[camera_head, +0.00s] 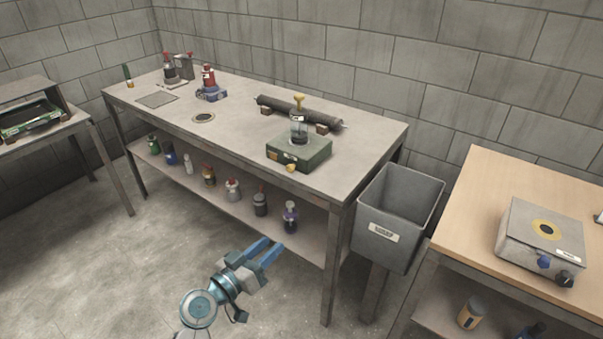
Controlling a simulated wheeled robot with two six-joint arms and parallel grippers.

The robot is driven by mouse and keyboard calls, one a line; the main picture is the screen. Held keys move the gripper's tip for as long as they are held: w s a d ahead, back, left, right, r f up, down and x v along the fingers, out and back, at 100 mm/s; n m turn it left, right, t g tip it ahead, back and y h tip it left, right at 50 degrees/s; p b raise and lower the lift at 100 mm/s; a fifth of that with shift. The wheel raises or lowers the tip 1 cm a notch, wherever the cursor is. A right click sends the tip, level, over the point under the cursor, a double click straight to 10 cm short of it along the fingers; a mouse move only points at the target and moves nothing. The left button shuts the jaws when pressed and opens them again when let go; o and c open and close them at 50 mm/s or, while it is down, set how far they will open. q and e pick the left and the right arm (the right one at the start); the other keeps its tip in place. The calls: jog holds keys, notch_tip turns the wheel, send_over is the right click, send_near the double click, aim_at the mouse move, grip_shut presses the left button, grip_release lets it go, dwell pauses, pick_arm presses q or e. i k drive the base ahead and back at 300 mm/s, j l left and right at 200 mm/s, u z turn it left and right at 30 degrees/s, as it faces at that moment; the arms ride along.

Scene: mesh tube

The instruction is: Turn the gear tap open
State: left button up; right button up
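A green box (312,152) stands near the front edge of the long grey table. A small yellow knob (291,168) shows low on the front of the box. I cannot tell which yellow part is the gear tap, nor whether it is open or closed. My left gripper (268,249) is in front of the table, below and to the left of the box, and touches nothing. Its two blue fingers are apart and empty. My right gripper is out of view.
A dark tube (284,110) lies on wooden blocks behind the jar. A red-topped bottle (208,77) stands further left. Several bottles line the lower shelf. A grey bin (421,192) is right of the table, beside a wooden table (488,186). The table's middle is mostly clear.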

aim_at(290, 168)
jog(key=z, duration=1.9)
jog(key=j+z, duration=0.1)
jog(key=z, duration=0.3)
jog(key=j+z, duration=0.1)
jog(key=z, duration=0.3)
jog(key=j+z, duration=0.1)
jog(key=z, duration=0.3)
jog(key=k+z, duration=0.1)
jog(key=z, duration=0.35)
jog(key=k+j+z, duration=0.1)
jog(key=z, duration=0.3)
jog(key=k+j, duration=0.3)
jog(key=k, duration=0.15)
jog(key=k+j, duration=0.25)
jog(key=k, duration=0.25)
jog(key=k+j, duration=0.3)
jog(key=k, duration=0.15)
jog(key=k+j+z, duration=0.1)
jog(key=k+j, duration=0.2)
jog(key=k, duration=0.2)
